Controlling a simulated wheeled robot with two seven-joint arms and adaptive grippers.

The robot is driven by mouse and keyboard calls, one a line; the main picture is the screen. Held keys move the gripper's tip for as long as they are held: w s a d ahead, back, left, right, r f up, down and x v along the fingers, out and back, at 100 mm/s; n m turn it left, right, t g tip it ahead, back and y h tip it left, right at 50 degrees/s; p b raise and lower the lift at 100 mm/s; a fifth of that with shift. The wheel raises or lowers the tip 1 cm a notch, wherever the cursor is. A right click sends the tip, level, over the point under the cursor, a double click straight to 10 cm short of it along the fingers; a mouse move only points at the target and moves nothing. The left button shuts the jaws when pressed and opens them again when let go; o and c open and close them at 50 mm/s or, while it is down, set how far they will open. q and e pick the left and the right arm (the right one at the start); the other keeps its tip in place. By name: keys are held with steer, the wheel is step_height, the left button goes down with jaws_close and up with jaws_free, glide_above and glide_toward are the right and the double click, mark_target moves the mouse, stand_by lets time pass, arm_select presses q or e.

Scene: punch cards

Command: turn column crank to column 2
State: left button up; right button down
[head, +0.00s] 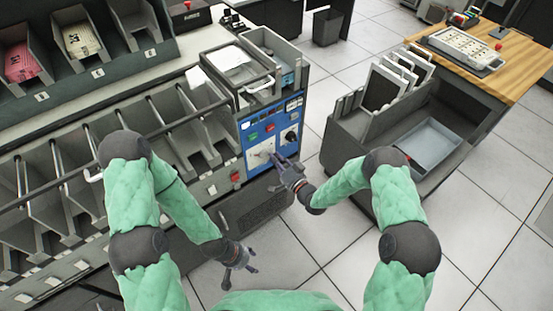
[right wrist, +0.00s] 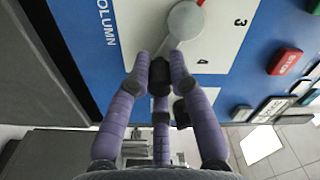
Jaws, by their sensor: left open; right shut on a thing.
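The column crank (right wrist: 186,20) has a round grey hub with a red pointer tip on a white dial plate (right wrist: 222,40). In the right wrist view the numbers 3 and 4 show on the plate, and the word COLUMN stands on the blue panel. The red tip points to the top edge of that view; the number it faces is out of frame. In the head view my right gripper (head: 277,162) is at the dial. My left gripper (head: 240,264) is open and empty, low above the floor.
The blue control panel (head: 252,135) carries a red STOP button (right wrist: 286,61), a green button (right wrist: 312,6) and a black knob (head: 290,136). Card bins (head: 110,165) line the left. A grey cart (head: 345,140) stands at the right, with floor between.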

stand_by(0.3)
steer(key=c, duration=1.1)
jaws_free()
steer(key=shift+d, duration=0.1)
steer(key=v, duration=1.2)
steer(key=shift+f, duration=0.1)
